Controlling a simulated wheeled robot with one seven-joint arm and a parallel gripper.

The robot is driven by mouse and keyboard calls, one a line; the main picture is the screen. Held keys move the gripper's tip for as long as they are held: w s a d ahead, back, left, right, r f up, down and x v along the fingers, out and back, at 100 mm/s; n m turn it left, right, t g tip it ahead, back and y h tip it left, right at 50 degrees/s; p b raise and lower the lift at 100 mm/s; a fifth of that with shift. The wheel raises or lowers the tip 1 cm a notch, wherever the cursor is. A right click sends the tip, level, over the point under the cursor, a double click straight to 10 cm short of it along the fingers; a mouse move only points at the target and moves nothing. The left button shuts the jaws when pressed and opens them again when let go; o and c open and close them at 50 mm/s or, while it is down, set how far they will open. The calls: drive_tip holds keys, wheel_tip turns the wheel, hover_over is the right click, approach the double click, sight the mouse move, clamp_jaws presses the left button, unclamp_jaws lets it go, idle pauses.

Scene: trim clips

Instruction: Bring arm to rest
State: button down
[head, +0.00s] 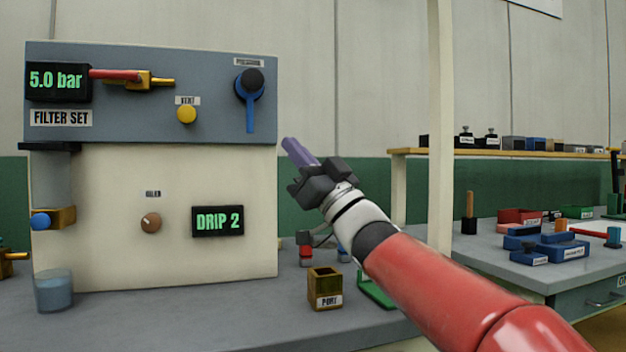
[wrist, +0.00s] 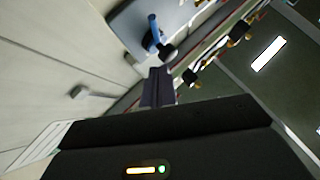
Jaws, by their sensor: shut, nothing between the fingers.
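My gripper (head: 290,146) is at the end of my raised red and white arm, in the middle of the head view. Its purple-grey fingers are shut together with nothing between them, pointing up and left. In the head view it appears just right of the panel's edge, above the bench; I cannot tell how far it is from the panel. In the wrist view the closed fingers (wrist: 157,88) point toward the panel's blue-handled valve (wrist: 153,35). That valve also shows in the head view (head: 250,100), its handle hanging down.
The filter panel (head: 110,200) stands left, with a gauge (head: 57,80) reading 5.0 bar and a display (head: 217,221) reading DRIP 2. A cup (head: 54,290) and a PORT box (head: 325,289) stand on the bench. A pale post (head: 441,120) rises right of my gripper. A side table (head: 500,245) holds parts.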

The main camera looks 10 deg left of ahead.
drive_tip(key=s+d+f+m+t+h, duration=0.2)
drive_tip(key=d+f+m+t+h, duration=0.4)
drive_tip(key=d+f+m+h, duration=1.25)
drive_tip(key=s+d+f+n+g+h, duration=0.2)
drive_tip(key=s+d+f+g, duration=0.3)
drive_tip(key=s+f, duration=0.6)
drive_tip(key=s+d+f+n+g+h, duration=0.2)
drive_tip(key=s+d+f, duration=0.6)
drive_tip(key=f, duration=0.9)
drive_tip(key=s+g+h+p, duration=0.1)
drive_tip(key=s+g+h, duration=0.1)
drive_tip(key=s+g, duration=0.1)
drive_tip(key=shift+s+d+f, duration=0.15)
drive_tip(key=shift+s+d, duration=0.05)
drive_tip(key=shift+s, duration=0.1)
drive_tip(key=shift+a, duration=0.15)
